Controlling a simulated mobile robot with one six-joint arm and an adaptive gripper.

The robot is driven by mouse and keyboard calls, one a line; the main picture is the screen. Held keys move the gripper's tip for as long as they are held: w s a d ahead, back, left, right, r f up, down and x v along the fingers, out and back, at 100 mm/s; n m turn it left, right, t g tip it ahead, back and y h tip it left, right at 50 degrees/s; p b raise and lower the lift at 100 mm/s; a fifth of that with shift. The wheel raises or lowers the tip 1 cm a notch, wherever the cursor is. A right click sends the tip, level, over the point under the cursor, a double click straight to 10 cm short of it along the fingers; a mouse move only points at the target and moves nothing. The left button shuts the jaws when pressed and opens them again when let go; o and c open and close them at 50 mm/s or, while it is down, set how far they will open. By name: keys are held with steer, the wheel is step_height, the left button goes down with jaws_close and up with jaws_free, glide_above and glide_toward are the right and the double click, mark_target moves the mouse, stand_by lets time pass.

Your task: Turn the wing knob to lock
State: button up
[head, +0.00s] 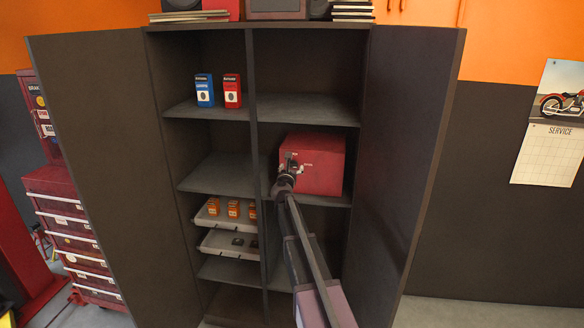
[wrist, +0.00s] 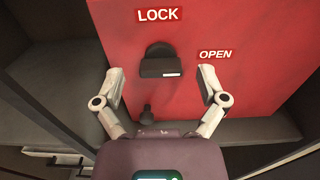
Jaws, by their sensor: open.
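The wing knob (wrist: 160,64) is black and sits on the front of a red box (wrist: 235,88), below a LOCK label (wrist: 159,14) and left of an OPEN label (wrist: 214,54). Its bar looks roughly level, with a small white mark at its right end. My gripper (wrist: 162,84) is open, one finger to each side of the knob and apart from it. In the head view the red box (head: 322,165) stands on a right-hand cabinet shelf, and my gripper (head: 288,168) is at its front left, mostly covering the knob there.
The cabinet's left door (head: 95,170) and right door (head: 415,150) stand open on both sides of my arm. A centre divider (head: 252,90) runs just left of the box. Trays (head: 228,243) stick out at lower left. A small dark peg (wrist: 147,115) is below the knob.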

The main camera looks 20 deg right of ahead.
steer(key=shift+w+d, duration=0.45)
steer(key=shift+w, duration=0.15)
steer(key=c, duration=1.2)
steer(key=shift+o, duration=0.2)
steer(key=shift+a, duration=0.1)
